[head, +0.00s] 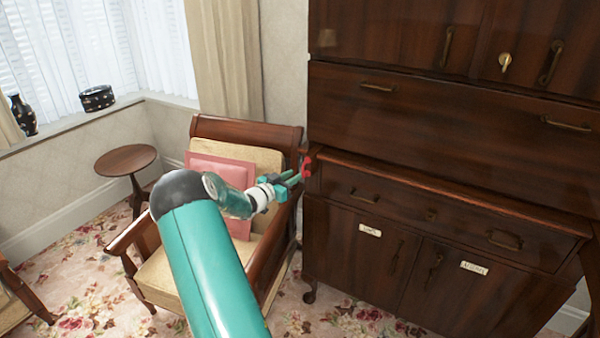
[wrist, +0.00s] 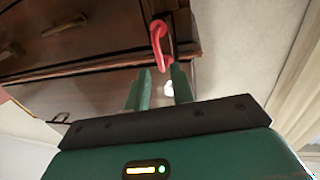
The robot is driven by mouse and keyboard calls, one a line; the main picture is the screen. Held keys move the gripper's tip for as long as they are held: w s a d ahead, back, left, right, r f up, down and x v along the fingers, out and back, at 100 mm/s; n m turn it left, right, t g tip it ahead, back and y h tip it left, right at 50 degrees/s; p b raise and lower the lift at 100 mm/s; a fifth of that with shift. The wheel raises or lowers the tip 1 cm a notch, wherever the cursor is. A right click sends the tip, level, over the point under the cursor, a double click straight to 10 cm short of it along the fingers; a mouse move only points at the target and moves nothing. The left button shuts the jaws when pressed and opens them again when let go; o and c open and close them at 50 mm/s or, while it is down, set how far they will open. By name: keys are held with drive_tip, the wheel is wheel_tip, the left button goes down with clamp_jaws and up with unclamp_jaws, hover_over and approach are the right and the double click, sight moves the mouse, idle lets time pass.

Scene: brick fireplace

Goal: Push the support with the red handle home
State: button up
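The red handle (head: 306,167) is a small bent loop at the left front corner of the dark wooden cabinet, just below its ledge. In the wrist view the red handle (wrist: 158,42) hangs straight ahead of the fingers. The support behind it is dark wood; I cannot tell how far it stands out. My gripper (head: 293,180) is close to the handle, coming from the left. In the wrist view my gripper (wrist: 161,75) has its two green fingers apart, with the handle's lower end showing between the tips. I cannot tell if they touch.
A wooden armchair (head: 210,128) with a pink cushion (head: 222,172) stands under and beside my arm, close to the cabinet (head: 400,195). A small round table (head: 125,160) stands at the left by the window. The patterned carpet (head: 70,280) is partly clear.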

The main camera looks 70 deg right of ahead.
drive_tip(key=v, duration=0.7)
drive_tip(key=shift+a, duration=0.3)
drive_tip(key=shift+w, duration=0.1)
drive_tip(key=shift+c, duration=0.4)
